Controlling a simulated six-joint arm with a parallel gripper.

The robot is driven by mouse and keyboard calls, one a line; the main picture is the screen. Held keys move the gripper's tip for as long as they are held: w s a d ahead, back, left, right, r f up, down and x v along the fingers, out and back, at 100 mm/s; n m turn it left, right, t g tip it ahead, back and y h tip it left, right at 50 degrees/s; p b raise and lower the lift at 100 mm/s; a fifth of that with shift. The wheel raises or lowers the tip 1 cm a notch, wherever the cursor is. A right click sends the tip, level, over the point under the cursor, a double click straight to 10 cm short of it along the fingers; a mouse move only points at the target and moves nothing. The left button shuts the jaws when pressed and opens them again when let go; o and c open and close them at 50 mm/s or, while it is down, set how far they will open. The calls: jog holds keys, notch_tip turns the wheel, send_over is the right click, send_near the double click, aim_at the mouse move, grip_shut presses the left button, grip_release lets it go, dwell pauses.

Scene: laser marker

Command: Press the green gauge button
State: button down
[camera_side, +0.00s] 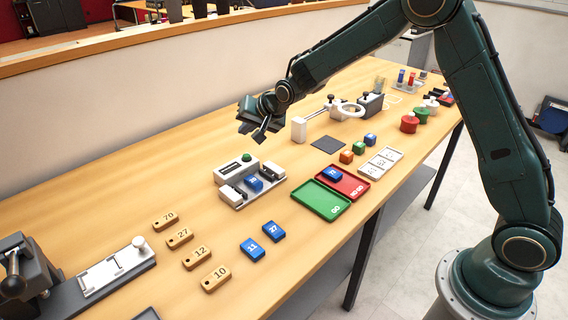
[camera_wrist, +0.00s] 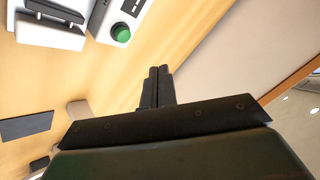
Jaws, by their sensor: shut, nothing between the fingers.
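The green button (camera_side: 246,157) sits on top of a light grey gauge unit (camera_side: 228,171) with a dark display, at the middle of the bench. In the wrist view the green button (camera_wrist: 121,33) shows at the top, on the corner of the white gauge housing (camera_wrist: 110,15). My gripper (camera_side: 257,137) is above and behind the gauge in the side view, apart from the button. In the wrist view my gripper (camera_wrist: 158,72) has its two dark fingers together, empty, with bench and wall behind them. A blue block (camera_side: 253,184) sits in the gauge fixture.
A green tray (camera_side: 312,204) and a red tray (camera_side: 352,187) lie right of the gauge, with a blue block in the red one. Wooden number tags (camera_side: 198,258) and blue blocks (camera_side: 252,249) lie in front. A dark pad (camera_side: 328,144) and clamp devices stand behind.

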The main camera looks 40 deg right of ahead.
send_over(249, 160)
jog(key=shift+f, duration=2.55)
jog(key=shift+f, duration=0.95)
dwell(1.4)
jog(key=shift+r, duration=3.45)
